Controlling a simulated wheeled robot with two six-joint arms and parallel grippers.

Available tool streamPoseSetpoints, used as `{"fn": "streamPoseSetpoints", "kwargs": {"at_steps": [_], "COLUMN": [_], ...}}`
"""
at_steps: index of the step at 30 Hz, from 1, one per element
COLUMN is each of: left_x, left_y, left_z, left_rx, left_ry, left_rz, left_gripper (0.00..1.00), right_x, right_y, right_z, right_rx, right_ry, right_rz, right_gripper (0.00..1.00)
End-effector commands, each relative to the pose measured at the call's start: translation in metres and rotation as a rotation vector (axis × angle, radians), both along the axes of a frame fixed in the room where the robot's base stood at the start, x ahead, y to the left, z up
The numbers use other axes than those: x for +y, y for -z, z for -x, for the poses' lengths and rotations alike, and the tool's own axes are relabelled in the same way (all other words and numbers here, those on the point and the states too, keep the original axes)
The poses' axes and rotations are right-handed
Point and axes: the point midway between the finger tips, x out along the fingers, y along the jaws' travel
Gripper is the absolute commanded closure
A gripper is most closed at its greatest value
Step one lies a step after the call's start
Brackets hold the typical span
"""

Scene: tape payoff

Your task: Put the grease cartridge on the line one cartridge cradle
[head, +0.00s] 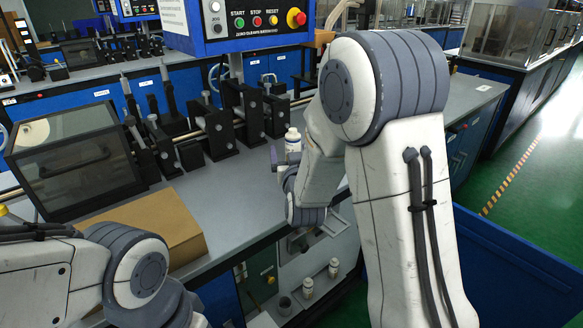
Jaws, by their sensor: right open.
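A small white bottle-like container (293,141) with a pale cap stands upright on the grey bench, just beyond my right wrist. It may be the grease cartridge, but I cannot read its label. My right gripper (284,154) is open beside it, one dark finger showing at its left; the other finger is hidden by my forearm. I cannot tell whether they touch. My left arm enters at the lower left, and its gripper is out of view. I cannot make out a marked line one cartridge cradle.
Black fixtures (212,128) line the bench behind a dark-framed transparent panel (75,160) and a cardboard box (150,222). A control panel (250,22) stands above. Bench right of my arm looks clear.

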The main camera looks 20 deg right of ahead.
Motion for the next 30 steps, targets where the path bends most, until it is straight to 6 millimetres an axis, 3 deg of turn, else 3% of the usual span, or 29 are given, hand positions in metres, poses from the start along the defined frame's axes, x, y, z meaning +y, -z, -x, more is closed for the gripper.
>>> {"fn": "streamPoseSetpoints", "kwargs": {"at_steps": [5, 9, 30], "left_x": [0.000, 0.000, 0.000], "left_y": [0.007, 0.003, -0.004], "left_z": [0.000, 0.000, 0.000], "left_rx": [-0.001, -0.001, -0.001], "left_ry": [0.000, 0.000, 0.000], "left_rz": [0.001, 0.001, 0.001], "left_gripper": [0.50, 0.50, 0.50], "right_x": [-0.018, -0.024, -0.041], "right_y": [0.001, -0.001, 0.000], "right_z": [-0.009, -0.030, -0.102], "right_rx": [-0.059, -0.063, -0.059], "right_ry": [0.040, 0.042, 0.039], "right_rz": [0.020, 0.022, 0.020], "right_gripper": [0.11, 0.11, 0.11]}}
